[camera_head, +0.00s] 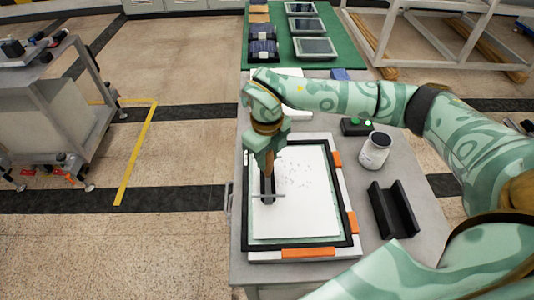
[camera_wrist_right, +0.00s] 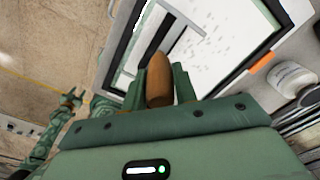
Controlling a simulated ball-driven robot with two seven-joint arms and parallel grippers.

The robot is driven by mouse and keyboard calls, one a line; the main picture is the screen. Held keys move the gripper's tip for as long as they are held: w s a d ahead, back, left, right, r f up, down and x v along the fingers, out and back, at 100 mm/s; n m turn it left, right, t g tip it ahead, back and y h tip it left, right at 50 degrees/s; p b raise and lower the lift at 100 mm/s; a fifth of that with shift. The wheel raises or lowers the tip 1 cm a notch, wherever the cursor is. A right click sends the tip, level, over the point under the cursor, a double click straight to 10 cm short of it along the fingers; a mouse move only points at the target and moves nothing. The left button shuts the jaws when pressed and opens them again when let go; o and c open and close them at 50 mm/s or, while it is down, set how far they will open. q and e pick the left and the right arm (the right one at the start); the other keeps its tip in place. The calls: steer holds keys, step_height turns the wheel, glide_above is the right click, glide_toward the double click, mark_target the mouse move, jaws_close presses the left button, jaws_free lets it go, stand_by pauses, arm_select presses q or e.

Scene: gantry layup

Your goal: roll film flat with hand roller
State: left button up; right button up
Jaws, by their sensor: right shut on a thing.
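My right gripper (camera_head: 268,158) is over the left part of the layup board and is shut on the hand roller. In the right wrist view the roller's brown handle (camera_wrist_right: 159,80) sits between the fingers, and its grey bar (camera_wrist_right: 184,18) lies ahead. In the head view the thin roller bar (camera_head: 270,195) is at the film's left side; whether it touches cannot be told. The white film (camera_head: 305,190) lies on the board with small grey specks in its upper middle. My left gripper (camera_wrist_right: 72,98) shows small at the left of the right wrist view; its opening is unclear.
The board has a black frame (camera_head: 350,217) with orange clips (camera_head: 308,253). To its right stand a white jar (camera_head: 375,150), a black cradle (camera_head: 393,210) and a green-button box (camera_head: 356,126). A green mat (camera_head: 346,43) with dark panels lies at the back. A cart (camera_head: 60,100) stands left.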

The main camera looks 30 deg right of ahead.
steer(key=shift+f, duration=0.4)
stand_by(0.7)
